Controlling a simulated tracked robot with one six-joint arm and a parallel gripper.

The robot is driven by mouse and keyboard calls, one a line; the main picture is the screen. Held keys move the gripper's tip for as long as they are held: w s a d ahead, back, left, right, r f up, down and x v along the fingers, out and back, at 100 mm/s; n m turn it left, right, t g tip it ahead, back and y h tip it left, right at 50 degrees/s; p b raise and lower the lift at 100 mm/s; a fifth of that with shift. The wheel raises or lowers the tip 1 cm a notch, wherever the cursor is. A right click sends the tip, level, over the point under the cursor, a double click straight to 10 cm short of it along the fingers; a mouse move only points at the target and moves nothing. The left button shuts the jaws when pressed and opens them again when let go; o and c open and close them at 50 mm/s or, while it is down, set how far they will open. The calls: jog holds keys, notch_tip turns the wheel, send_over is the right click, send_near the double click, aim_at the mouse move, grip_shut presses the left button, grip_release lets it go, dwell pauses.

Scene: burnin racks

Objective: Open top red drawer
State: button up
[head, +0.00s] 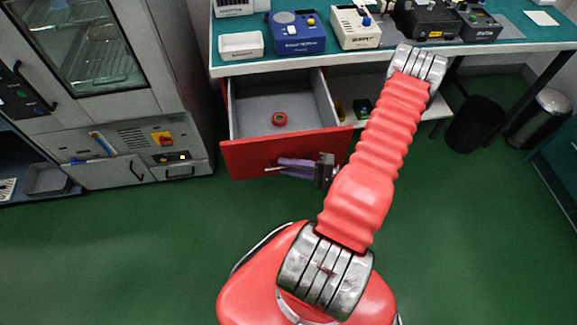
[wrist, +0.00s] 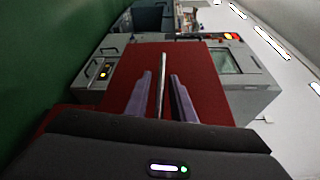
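The top red drawer (head: 285,152) is pulled out from under the bench, and its grey inside shows in the head view. A round red object (head: 279,119) lies in it. The drawer's red front (wrist: 205,90) fills the middle of the wrist view. Its metal bar handle (wrist: 162,85) stands between the two purple fingers of my gripper (wrist: 161,76), with red front visible on both sides of the bar. My gripper (head: 281,167) is open around the handle, with a gap at each finger. In the head view the fingers hide most of the handle.
The bench top (head: 400,58) carries a white tray (head: 241,45), a blue device (head: 295,33) and other instruments. A grey cabinet with a glass door (head: 80,50) stands left of the drawer. Black bin (head: 474,125) is at right. Green floor (head: 120,250) before the drawer is clear.

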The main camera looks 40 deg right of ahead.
grip_shut()
dwell(0.3)
jog(key=shift+f, duration=0.1)
jog(key=s, duration=0.1)
jog(key=s+a, duration=0.2)
jog(key=shift+s+a, duration=0.25)
jog(key=shift+s, duration=0.1)
jog(key=shift+o, duration=0.9)
grip_release()
